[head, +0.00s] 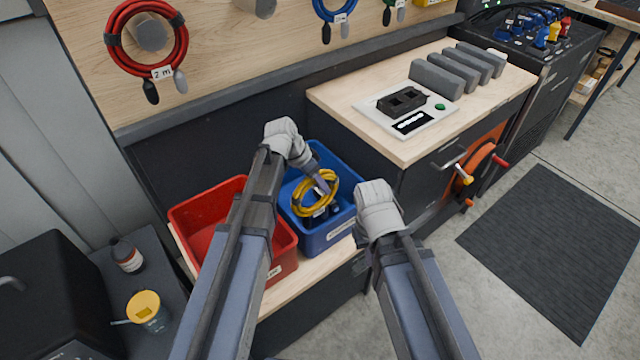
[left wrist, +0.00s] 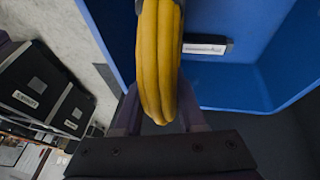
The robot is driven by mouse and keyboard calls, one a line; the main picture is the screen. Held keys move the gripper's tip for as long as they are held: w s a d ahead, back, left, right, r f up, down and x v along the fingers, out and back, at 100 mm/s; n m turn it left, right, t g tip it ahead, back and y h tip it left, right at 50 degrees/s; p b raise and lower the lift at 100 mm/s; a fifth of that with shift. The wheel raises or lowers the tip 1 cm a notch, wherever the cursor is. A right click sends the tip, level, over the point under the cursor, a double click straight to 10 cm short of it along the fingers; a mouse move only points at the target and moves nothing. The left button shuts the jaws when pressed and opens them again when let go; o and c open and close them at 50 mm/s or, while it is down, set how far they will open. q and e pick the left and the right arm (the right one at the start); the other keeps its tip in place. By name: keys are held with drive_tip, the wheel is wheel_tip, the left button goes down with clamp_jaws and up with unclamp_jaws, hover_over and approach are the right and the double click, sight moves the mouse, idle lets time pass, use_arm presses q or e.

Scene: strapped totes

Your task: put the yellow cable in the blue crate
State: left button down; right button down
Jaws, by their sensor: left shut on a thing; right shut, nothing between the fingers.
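The yellow cable (head: 301,204) is a coiled loop in the head view, at the blue crate (head: 334,237). My left gripper (head: 324,187) is shut on the cable. In the left wrist view the yellow cable (left wrist: 158,60) runs between the fingers, with the blue crate (left wrist: 250,80) behind and below it. Whether the coil touches the crate floor I cannot tell. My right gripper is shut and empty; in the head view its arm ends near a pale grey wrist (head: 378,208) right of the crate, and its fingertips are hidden.
A red crate (head: 274,272) stands directly left of the blue one. A wooden bench (head: 345,92) with a device and grey blocks is to the right. A bottle (head: 126,256) and yellow-topped cup (head: 148,310) stand at lower left. Coiled cables (head: 112,40) hang on the back panel.

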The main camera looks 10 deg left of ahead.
use_arm(q)
drive_tip(key=shift+f+b, duration=0.55)
drive_tip(key=shift+f, duration=0.05)
idle(0.3)
drive_tip(key=shift+c, duration=2.1)
unclamp_jaws()
drive_tip(key=shift+r, duration=0.1)
drive_tip(key=p+v, duration=0.7)
drive_tip(key=shift+a+r, duration=0.2)
drive_tip(key=shift+r, duration=0.15)
drive_tip(key=shift+f, duration=0.1)
